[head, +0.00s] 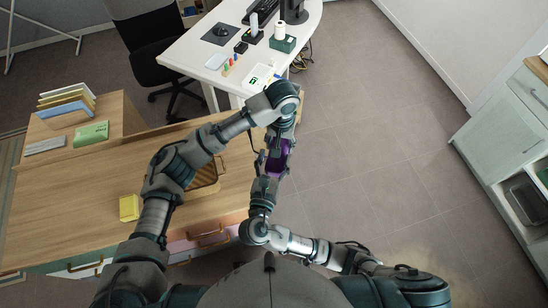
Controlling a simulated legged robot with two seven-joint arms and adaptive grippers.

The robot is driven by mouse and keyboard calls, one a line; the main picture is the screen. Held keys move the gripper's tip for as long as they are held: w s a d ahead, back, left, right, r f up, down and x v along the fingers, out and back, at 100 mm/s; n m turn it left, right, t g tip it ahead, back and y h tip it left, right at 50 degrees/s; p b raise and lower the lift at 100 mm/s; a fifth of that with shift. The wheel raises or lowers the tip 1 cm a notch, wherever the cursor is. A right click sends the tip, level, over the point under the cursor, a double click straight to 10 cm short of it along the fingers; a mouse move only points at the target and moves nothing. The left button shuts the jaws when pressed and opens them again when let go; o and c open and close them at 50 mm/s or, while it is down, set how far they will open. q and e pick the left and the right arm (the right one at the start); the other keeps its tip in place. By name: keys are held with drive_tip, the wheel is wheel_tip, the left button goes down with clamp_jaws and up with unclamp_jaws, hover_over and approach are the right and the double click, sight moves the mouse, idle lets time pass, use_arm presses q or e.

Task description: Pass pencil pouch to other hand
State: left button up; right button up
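The purple pencil pouch (279,157) is in the air between my two grippers, just off the right end of the wooden desk. My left gripper (277,139) comes down on it from above in the head view and appears shut on its upper end. My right gripper (267,170) points up at the pouch from below, with its fingers at the lower end. Whether the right fingers grip the pouch or stand open around it cannot be told. The grippers hide much of the pouch.
The wooden desk (75,200) carries a brown tray (206,187), partly behind my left arm, a yellow block (129,208), a green pad (91,134) and stacked folders (68,100). A white desk (190,55) stands beyond. Floor to the right is clear up to a cabinet (500,140).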

drive_tip(key=shift+a, duration=0.3)
drive_tip(key=o, duration=1.2)
drive_tip(key=shift+d, duration=0.1)
drive_tip(key=shift+s+f, duration=0.1)
drive_tip(key=shift+s, duration=0.45)
drive_tip(key=v, duration=1.1)
